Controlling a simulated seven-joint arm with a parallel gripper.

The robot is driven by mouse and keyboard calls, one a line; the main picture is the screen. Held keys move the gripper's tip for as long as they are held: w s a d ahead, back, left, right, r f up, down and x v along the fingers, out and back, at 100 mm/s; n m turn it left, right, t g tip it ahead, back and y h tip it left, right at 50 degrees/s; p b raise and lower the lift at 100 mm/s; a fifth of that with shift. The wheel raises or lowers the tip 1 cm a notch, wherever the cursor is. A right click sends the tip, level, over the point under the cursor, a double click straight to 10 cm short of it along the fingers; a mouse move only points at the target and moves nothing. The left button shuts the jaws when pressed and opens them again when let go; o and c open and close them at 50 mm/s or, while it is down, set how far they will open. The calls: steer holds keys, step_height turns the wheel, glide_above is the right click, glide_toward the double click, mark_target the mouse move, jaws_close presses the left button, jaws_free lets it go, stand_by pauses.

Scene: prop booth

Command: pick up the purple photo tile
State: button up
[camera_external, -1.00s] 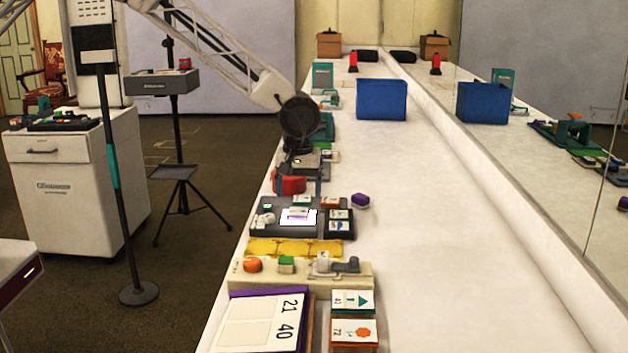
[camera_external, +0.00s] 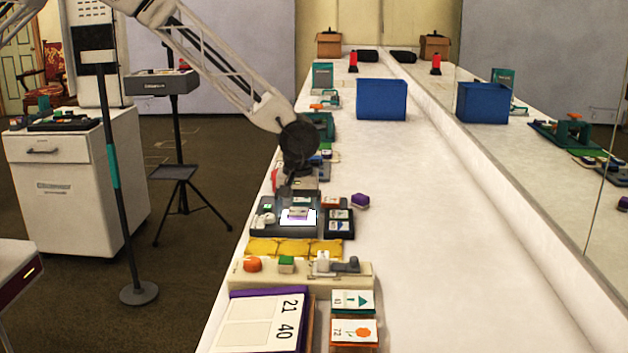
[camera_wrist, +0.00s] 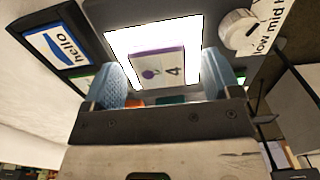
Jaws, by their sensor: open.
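The purple photo tile (camera_wrist: 157,68) is a pale tile with a purple edge, a purple picture and a "4". It rests on a bright white lit panel (camera_wrist: 193,32) in a dark grey device (camera_external: 258,230). In the external view the tile (camera_external: 298,213) looks small on that panel. My gripper (camera_wrist: 165,80) is open, with one blue fingertip on each side of the tile in the wrist view, apart from it. In the external view my gripper (camera_external: 297,192) hangs just above and behind the panel.
Picture cards and a white knob (camera_wrist: 238,30) flank the panel. A purple block (camera_external: 360,201) lies right of the device. Yellow pads (camera_external: 293,248) and a cream board with knobs (camera_external: 300,275) are in front. A blue bin (camera_external: 381,99) stands behind. The counter's right side is clear.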

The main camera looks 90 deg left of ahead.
mark_target(297, 212)
stand_by(0.4)
steer(key=c, duration=1.1)
steer(key=shift+r, duration=0.1)
steer(key=shift+r, duration=1.45)
steer(key=shift+s+r, duration=0.2)
steer(key=shift+r, duration=0.1)
steer(key=s+d, duration=0.1)
steer(key=s, duration=0.4)
steer(key=s+d+r, duration=0.1)
steer(key=s, duration=0.4)
steer(key=s+d, duration=0.1)
steer(key=s, duration=0.4)
steer(key=shift+s+d+r, duration=0.1)
steer(key=shift+d+r, duration=0.05)
steer(key=shift+d, duration=0.2)
